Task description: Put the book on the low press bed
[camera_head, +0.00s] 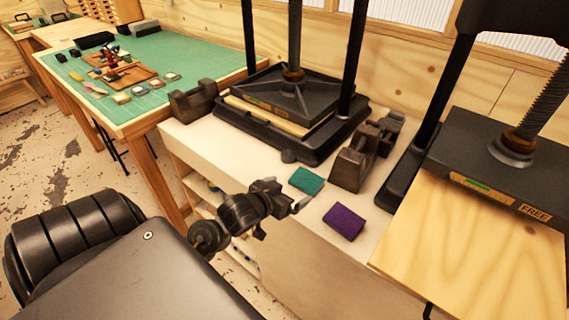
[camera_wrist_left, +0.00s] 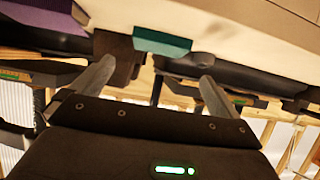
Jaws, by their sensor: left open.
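A teal book (camera_head: 306,180) lies flat on the white bench top, and a purple book (camera_head: 344,221) lies to its right, nearer the front edge. My left gripper (camera_head: 298,196) is open and empty beside the teal book, on its near-left side. In the left wrist view my open fingers (camera_wrist_left: 155,86) stand apart with the teal book (camera_wrist_left: 162,42) ahead of the gap; the purple book (camera_wrist_left: 30,14) is at the upper left. A press with a pale wooden bed (camera_head: 480,255) and a "FREE" label stands at the right. Another press (camera_head: 290,98) stands at the back. My right gripper is out of view.
Dark metal blocks (camera_head: 354,160) stand behind the books, between the presses. Another dark block (camera_head: 193,100) is at the bench's left end. A green-topped table (camera_head: 190,62) with small items stands at the left. Some white bench surface (camera_head: 275,185) around the books is bare.

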